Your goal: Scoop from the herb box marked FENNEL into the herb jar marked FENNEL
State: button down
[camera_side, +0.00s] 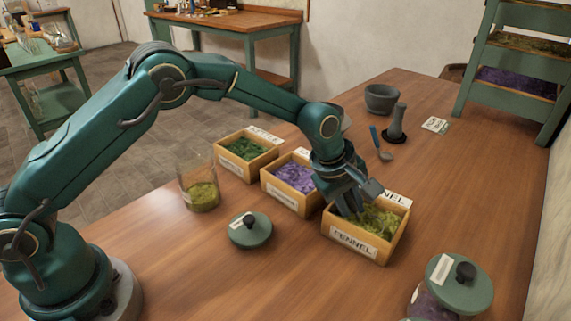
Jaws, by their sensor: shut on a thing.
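The herb box marked FENNEL (354,250) is an open wooden box of yellow-green herb (381,222) on the table. My gripper (348,208) points down into the left part of this box. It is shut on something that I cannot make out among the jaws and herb. An open glass jar (200,188) stands to the left, with some yellow-green herb in its bottom. I see no label on it from here. A green lid (249,230) with a dark knob lies on the table between the jar and the FENNEL box.
A box of purple herb (288,203) and a box of dark green herb (240,168) stand left of the FENNEL box. A blue-handled spoon (377,142), pestle (396,125), mortar (381,98) and card (435,124) lie behind. A lidded jar (440,292) stands front right.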

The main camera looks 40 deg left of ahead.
jog(key=shift+a, duration=0.1)
jog(key=shift+s+a, duration=0.15)
jog(key=shift+a, duration=0.95)
notch_tip(320, 180, up, 8)
jog(key=shift+r, duration=0.25)
dwell(0.4)
dwell(0.4)
